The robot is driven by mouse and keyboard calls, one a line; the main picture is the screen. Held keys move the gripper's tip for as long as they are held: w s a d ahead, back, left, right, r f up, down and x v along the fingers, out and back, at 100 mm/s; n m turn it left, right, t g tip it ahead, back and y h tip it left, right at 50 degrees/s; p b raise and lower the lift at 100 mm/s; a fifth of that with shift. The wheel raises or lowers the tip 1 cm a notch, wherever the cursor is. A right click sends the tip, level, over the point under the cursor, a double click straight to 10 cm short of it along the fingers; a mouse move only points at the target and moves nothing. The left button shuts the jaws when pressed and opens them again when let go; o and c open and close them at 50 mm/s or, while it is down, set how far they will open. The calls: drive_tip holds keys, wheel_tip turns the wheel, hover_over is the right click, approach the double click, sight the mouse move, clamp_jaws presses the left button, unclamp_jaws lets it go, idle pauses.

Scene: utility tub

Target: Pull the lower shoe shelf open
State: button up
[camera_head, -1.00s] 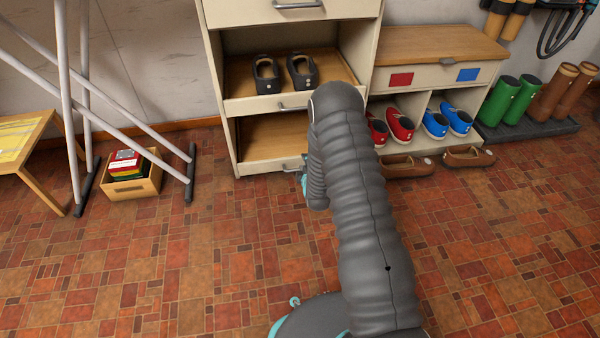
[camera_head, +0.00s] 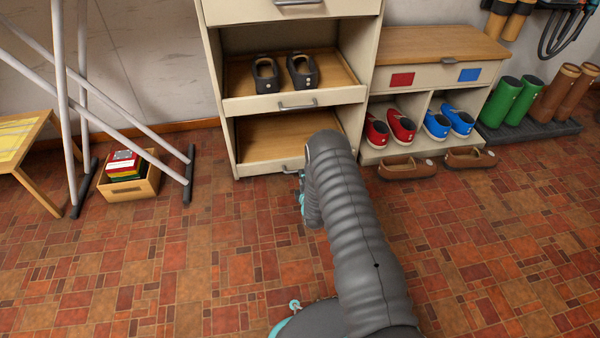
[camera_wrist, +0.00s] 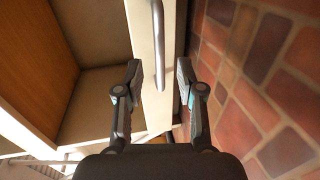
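The lower shoe shelf (camera_head: 260,169) is an empty wooden tray with a cream front at the bottom of the tall cabinet. Its front and grey bar handle (camera_wrist: 158,45) show close up in the wrist view, with the bare wooden tray to the left. My gripper (camera_wrist: 158,75) is open, one finger on each side of the handle's near end. I see a gap between each finger and the bar. In the head view my arm hides most of the gripper, low at the shelf's right front.
The shelf above (camera_head: 295,104) holds a pair of dark shoes. A low bench (camera_head: 440,45) with red and blue shoes stands at right, brown shoes (camera_head: 407,168) before it. A book box (camera_head: 130,185) and a rack's legs are at left. The tiled floor in front is clear.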

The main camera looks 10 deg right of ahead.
drive_tip(key=x, duration=0.5)
drive_tip(key=shift+w+f+b, duration=0.1)
drive_tip(key=shift+w+b, duration=0.3)
clamp_jaws()
